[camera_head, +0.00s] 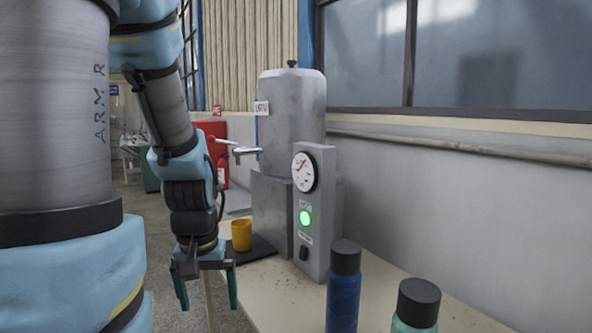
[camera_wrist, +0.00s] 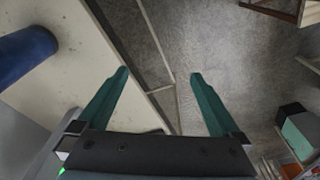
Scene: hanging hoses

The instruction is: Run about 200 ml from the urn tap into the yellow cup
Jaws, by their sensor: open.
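The grey metal urn (camera_head: 291,105) stands on the table, with a label on its upper left side. Its tap (camera_head: 243,151) sticks out to the left. The yellow cup (camera_head: 241,235) stands upright on a dark mat (camera_head: 262,247) below the tap. I cannot see inside the cup, and no stream shows at the tap. My gripper (camera_head: 207,290) points down in front of and left of the cup, apart from it. In the wrist view my gripper (camera_wrist: 160,78) is open and empty, over the table edge and floor.
A grey box with a dial (camera_head: 304,172) and a lit green light (camera_head: 305,218) stands right of the urn. A blue bottle (camera_head: 343,290) and a teal bottle (camera_head: 414,310) stand at the table's near side. The table (camera_wrist: 85,50) ends beside my gripper, with open floor beyond.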

